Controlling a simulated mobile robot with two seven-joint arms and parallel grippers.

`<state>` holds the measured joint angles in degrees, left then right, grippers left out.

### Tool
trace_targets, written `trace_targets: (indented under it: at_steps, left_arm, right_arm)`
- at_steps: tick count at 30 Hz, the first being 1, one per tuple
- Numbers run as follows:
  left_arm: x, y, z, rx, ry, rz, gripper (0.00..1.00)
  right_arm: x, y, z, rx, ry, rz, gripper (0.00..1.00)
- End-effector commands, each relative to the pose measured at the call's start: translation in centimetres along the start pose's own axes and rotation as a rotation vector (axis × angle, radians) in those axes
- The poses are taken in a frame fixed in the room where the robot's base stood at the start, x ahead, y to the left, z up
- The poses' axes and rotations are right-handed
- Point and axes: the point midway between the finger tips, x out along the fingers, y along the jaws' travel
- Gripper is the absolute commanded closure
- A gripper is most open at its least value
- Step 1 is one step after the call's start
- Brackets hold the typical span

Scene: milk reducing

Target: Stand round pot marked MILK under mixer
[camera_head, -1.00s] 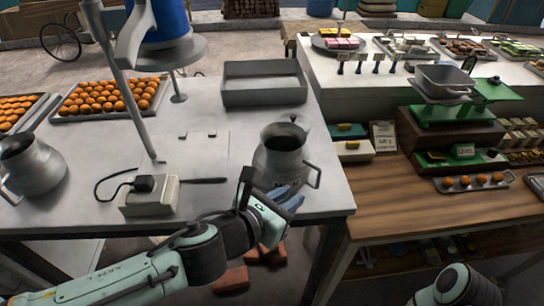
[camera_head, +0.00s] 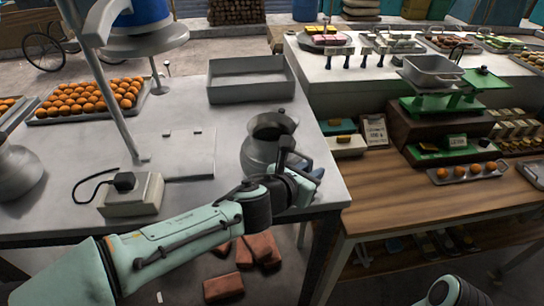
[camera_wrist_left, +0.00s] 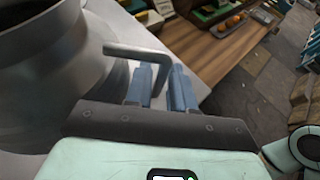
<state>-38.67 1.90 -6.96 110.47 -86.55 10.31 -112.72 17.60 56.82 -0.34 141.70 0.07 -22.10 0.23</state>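A grey round metal pot (camera_head: 258,158) with a wide open mouth stands near the right front of the white table. No MILK marking on it is readable now. My left gripper (camera_head: 312,172) is at its right side, covering the handle in the head view. In the left wrist view the pot (camera_wrist_left: 40,85) fills the left side. Its bent handle (camera_wrist_left: 135,50) runs down into the narrow gap between my blue left fingers (camera_wrist_left: 160,88); contact is unclear. A second grey pot (camera_head: 18,172) is cut off at the left edge. No mixer is clearly identifiable. My right gripper is out of view.
A grey tray (camera_head: 252,95) lies behind the pot. A switch box (camera_head: 132,195) with a black plug and a flat plate (camera_head: 190,150) lie left of it. A grey stand with a round plate (camera_head: 145,42) rises at upper left. Orange balls (camera_head: 88,98) fill a tray.

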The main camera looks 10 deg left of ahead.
Motion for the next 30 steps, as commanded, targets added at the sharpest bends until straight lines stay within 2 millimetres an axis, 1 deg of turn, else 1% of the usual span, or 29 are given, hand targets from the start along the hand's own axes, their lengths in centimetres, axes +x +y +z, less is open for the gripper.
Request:
trace_targets:
  at_steps: [5,7,8,30]
  left_arm:
    - [-0.01,0.01,0.08,0.000,-0.001,0.000,0.77]
    - [-0.02,0.01,0.07,0.000,-0.001,0.000,0.96]
    - [-0.03,0.01,0.07,0.000,-0.001,0.000,1.00]
    - [-0.04,0.01,0.02,0.000,0.000,0.000,1.00]
  right_arm:
    - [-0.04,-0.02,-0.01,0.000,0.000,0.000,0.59]
    - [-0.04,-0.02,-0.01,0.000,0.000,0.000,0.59]
    - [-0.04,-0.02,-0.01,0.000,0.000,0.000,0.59]
    - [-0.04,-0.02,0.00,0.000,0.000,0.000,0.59]
